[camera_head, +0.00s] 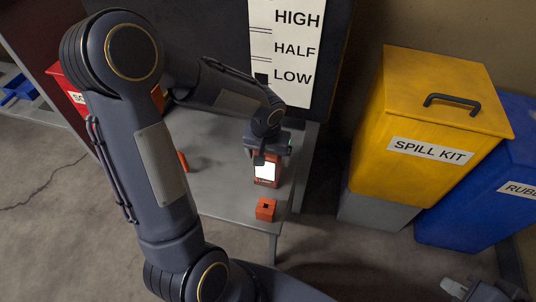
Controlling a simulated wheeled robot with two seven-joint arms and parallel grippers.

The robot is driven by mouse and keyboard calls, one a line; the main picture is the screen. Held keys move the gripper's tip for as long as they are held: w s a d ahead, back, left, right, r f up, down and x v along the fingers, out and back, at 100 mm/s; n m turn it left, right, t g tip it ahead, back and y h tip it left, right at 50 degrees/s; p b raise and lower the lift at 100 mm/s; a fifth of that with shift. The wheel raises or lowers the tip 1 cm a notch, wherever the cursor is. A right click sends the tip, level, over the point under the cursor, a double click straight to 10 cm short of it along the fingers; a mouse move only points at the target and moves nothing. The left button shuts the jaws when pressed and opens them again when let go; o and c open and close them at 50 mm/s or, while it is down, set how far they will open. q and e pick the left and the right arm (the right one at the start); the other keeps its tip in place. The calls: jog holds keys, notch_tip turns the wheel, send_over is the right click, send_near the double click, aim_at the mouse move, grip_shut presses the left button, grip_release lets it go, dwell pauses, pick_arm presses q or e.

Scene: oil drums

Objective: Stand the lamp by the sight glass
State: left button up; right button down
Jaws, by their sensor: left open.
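The lamp (267,172), an orange block with a bright white face, stands upright on the grey table (221,203) near its right side. My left gripper (267,156) is open at the top of the lamp, with its fingers pointing down; whether they touch it I cannot tell. The gripper and wrist hide the lamp's upper part. The sight glass panel (285,45), white with HIGH, HALF and LOW, rises behind the table, beyond the lamp. My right gripper (455,289) is at the bottom right edge, partly cut off, its opening unclear.
A small orange block (266,209) with a dark hole sits at the table's front right. Another orange item (183,161) is partly behind my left arm. A yellow spill kit box (430,120) and a blue bin (463,215) stand right of the table. Open floor lies between.

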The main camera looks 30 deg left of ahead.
pick_arm(q)
jog(key=r+p, duration=0.1)
jog(key=r, duration=0.3)
jog(key=s+r+p, duration=0.1)
jog(key=r+p, duration=0.1)
jog(key=r, duration=0.2)
jog(key=r+p, duration=0.1)
jog(key=r, duration=0.3)
jog(key=shift+s+d, duration=0.15)
jog(key=shift+s, duration=0.05)
jog(key=s+d+r+t+h, duration=0.1)
jog(key=s+r+t+h, duration=0.1)
jog(key=s, duration=0.6)
jog(key=s+d+r+m+t+h, duration=0.1)
jog(key=s+r, duration=0.3)
jog(key=s, duration=0.4)
jog(key=shift+s+d+t+h, duration=0.35)
jog(key=shift+d+t+h, duration=0.25)
jog(key=shift+d, duration=0.15)
notch_tip(320, 180, up, 24)
jog(key=p, duration=2.4)
jog(key=shift+r+p, duration=0.15)
jog(key=shift+p, duration=0.2)
